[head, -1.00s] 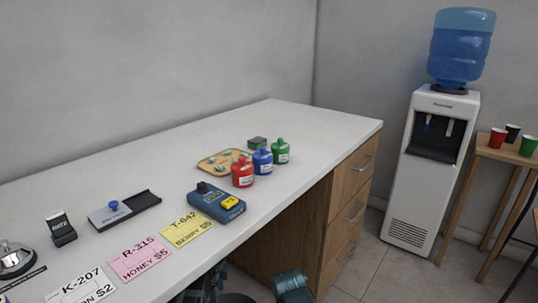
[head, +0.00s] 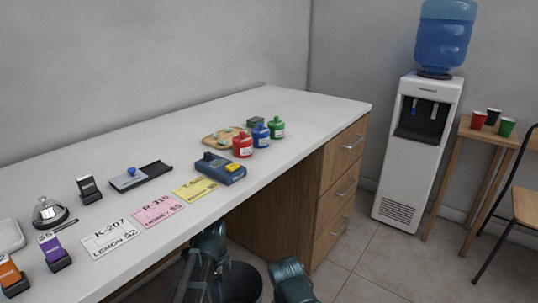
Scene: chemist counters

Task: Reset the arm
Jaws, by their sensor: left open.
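My left gripper (head: 198,282) is at the bottom of the head view, below the counter's front edge and in front of the open space under the counter. It is open, and I see nothing held in it. Its fingertips are dark and partly cut off by the frame's lower edge. Another teal part of mine is at the bottom, right of it; no right gripper fingers can be made out there.
A dark bin (head: 242,283) stands below. A water dispenser (head: 410,150) and side table stand right; floor between is clear.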

